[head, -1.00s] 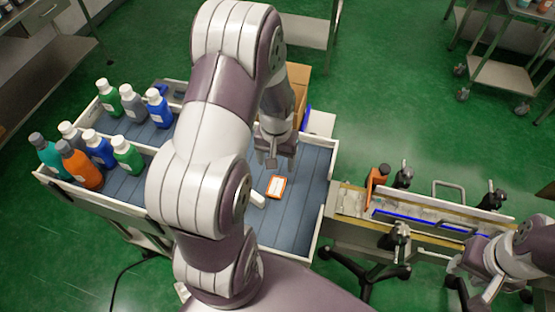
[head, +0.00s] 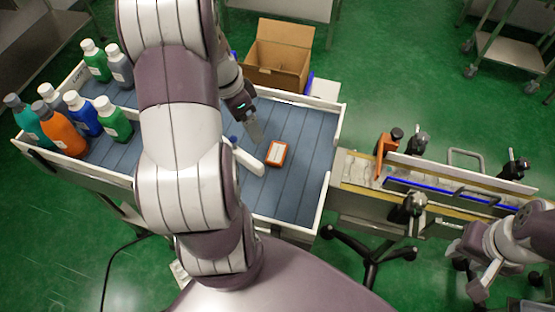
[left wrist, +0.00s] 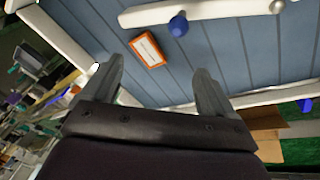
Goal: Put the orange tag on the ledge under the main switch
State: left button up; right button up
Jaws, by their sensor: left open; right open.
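The orange tag (head: 277,153), with a white label, lies flat on the blue-grey slatted tray floor. It also shows in the left wrist view (left wrist: 149,50). My left gripper (head: 255,132) is above the tray, just up and left of the tag in the head view. In the left wrist view its fingers (left wrist: 160,68) are spread and empty, with the tag seen beyond the gap between them. My right gripper (head: 474,280) is at the lower right beside the conveyor, open and away from the tag. I cannot make out the main switch or its ledge.
Several bottles (head: 62,132) stand at the tray's left. A cardboard box (head: 277,60) is behind the tray. A conveyor with clamps and an orange bracket (head: 380,152) is at right.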

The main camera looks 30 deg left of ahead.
aim_at(279, 153)
pick_arm(q)
jog(key=w+d+f+m, duration=0.1)
jog(key=d+f+m, duration=0.1)
jog(key=f+m, duration=0.1)
jog(key=w+d+f+m+h, duration=0.1)
jog(key=d+f+m, duration=0.1)
jog(key=f+m, duration=0.1)
jog(key=w+d+f+m, duration=0.1)
jog(key=d+f+m, duration=0.1)
jog(key=f+m, duration=0.1)
jog(key=shift+w+f, duration=0.1)
jog(key=shift+f, duration=0.45)
jog(key=shift+h, duration=0.3)
jog(key=c, duration=0.9)
jog(key=shift+r, duration=0.1)
